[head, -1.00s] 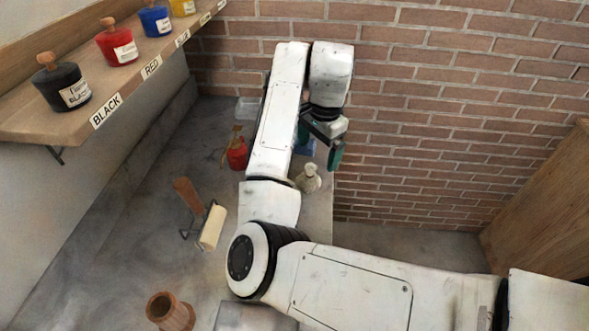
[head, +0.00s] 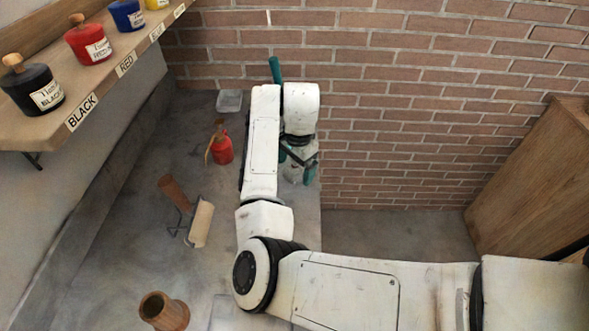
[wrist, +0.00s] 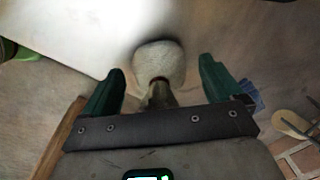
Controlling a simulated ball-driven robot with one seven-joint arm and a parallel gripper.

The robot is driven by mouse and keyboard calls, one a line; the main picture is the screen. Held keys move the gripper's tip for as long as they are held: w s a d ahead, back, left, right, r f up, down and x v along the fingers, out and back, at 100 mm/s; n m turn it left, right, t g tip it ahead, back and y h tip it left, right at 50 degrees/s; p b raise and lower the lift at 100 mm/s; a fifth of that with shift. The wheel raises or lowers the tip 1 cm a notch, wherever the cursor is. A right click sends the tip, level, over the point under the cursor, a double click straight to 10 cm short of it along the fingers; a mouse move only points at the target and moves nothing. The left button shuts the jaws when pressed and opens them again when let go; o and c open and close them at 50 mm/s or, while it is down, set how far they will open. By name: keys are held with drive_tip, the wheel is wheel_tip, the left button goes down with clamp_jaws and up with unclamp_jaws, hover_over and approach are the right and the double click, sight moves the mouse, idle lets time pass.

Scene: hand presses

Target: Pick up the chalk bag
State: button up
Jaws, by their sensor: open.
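The chalk bag (wrist: 158,62) is a pale beige, rounded bag with a narrower, darker neck. In the wrist view it lies between the two green fingers of my gripper (wrist: 161,70), with gaps on both sides. My gripper is open and not closed on it. In the head view the gripper (head: 296,166) is over the right edge of the grey worktop, and a pale part of the bag (head: 293,174) shows between the fingers. The rest of the bag is hidden there.
A clear tub (head: 229,101) is at the back. A shelf with ink jars (head: 92,44) is upper left. The brick wall (head: 420,110) is behind.

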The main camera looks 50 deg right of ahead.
drive_tip(key=shift+c, duration=0.3)
drive_tip(key=c, duration=1.2)
drive_tip(key=shift+r, duration=0.55)
drive_tip(key=s+r, duration=0.4)
drive_tip(key=s+r+p, duration=0.1)
drive_tip(key=s+r, duration=0.3)
drive_tip(key=s, duration=0.1)
drive_tip(key=s+a+r, duration=0.1)
drive_tip(key=s+r, duration=0.3)
drive_tip(key=s, duration=0.1)
drive_tip(key=shift+a, duration=0.1)
